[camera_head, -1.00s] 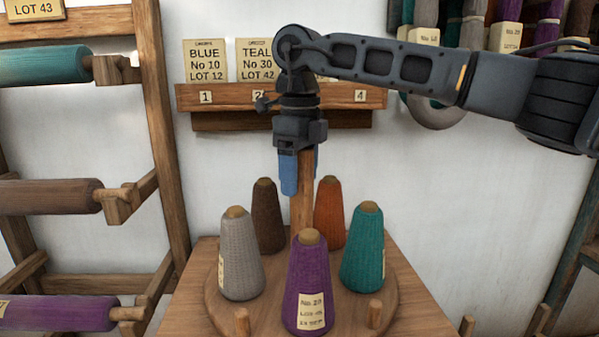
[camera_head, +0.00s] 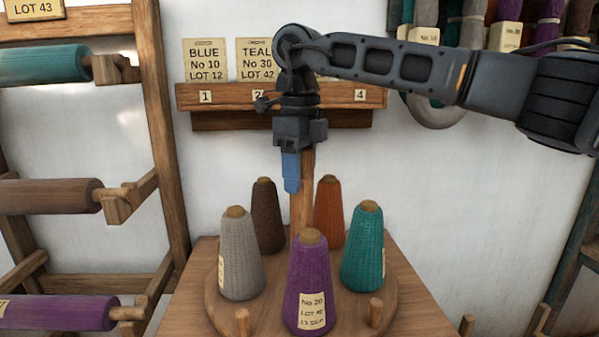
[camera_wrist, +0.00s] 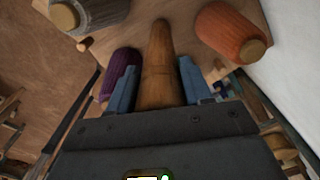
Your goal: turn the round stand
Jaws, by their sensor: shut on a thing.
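The round stand (camera_head: 215,308) is a wooden disc with a central upright post (camera_head: 303,215). Cones of yarn stand around it: grey (camera_head: 240,258), brown (camera_head: 266,218), orange (camera_head: 328,215), teal (camera_head: 363,250) and purple (camera_head: 310,285), each with a tan tip. Short wooden pegs (camera_head: 375,313) rise from its front edge. My gripper (camera_head: 292,180) points down from above, with its blue fingers at the upper part of the post. In the wrist view the fingers lie on both sides of the post (camera_wrist: 158,65), shut on it. One finger is hidden in the head view.
The stand rests on a wooden table (camera_head: 190,290) close to a white wall. A rack with yarn rolls (camera_head: 45,195) stands at left. A numbered ledge with label cards (camera_head: 205,60) is on the wall behind my gripper. Hanks of yarn (camera_head: 475,20) hang at upper right.

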